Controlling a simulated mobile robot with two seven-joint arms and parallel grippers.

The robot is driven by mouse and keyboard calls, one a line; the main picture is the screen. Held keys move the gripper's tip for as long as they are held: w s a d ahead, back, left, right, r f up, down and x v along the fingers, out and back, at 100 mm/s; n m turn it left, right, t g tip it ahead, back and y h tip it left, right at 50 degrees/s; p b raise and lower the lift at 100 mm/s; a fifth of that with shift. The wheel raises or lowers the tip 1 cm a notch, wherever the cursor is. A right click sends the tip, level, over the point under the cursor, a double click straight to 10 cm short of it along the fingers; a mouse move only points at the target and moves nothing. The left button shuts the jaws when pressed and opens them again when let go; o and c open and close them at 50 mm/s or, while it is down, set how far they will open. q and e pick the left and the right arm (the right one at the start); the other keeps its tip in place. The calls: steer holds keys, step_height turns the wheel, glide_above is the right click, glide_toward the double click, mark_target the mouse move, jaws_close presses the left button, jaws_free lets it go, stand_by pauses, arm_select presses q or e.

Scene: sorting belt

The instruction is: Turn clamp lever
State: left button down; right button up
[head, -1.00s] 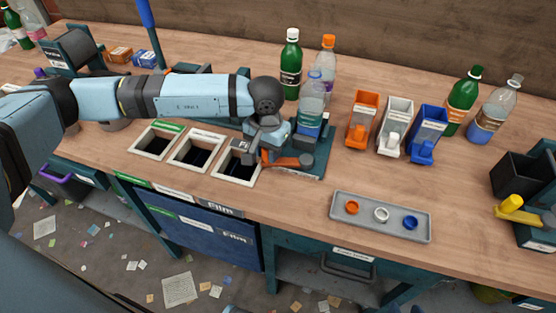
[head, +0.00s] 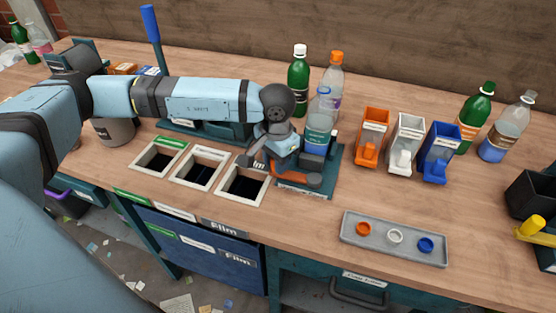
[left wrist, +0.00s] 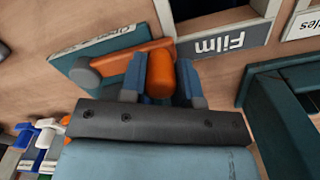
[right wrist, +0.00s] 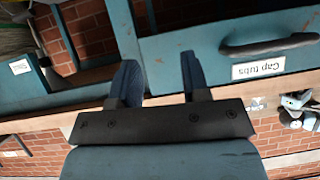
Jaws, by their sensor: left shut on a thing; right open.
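The orange clamp lever (head: 290,174) is low on the teal clamp fixture (head: 328,178), which has a clear bottle with a blue label (head: 319,128) standing at it. My left gripper (head: 258,160) reaches down at the fixture's left side. In the left wrist view, its fingers (left wrist: 162,88) are shut around the lever's orange rounded end (left wrist: 160,72). An orange bar runs left from there to a grey round end. My right gripper (right wrist: 160,85) is open and empty in the right wrist view, facing a teal drawer front (right wrist: 220,45) labelled "Cap tubs"; the head view does not show it.
Square bin openings (head: 243,186) lie just left of the fixture. Two bottles (head: 299,80) stand behind it. Orange, white and blue dispensers (head: 405,143) stand to its right. A grey tray (head: 352,238) with coloured rings is in front. Bare bench lies between tray and fixture.

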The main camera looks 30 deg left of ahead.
arm_select(q)
steer(key=shift+w+r, duration=0.1)
steer(key=c, duration=0.8)
jaws_free()
steer(key=shift+c, duration=0.2)
step_height(320, 180, up, 14)
steer(key=p, duration=0.1)
arm_select(e)
steer(key=shift+s+d, duration=0.1)
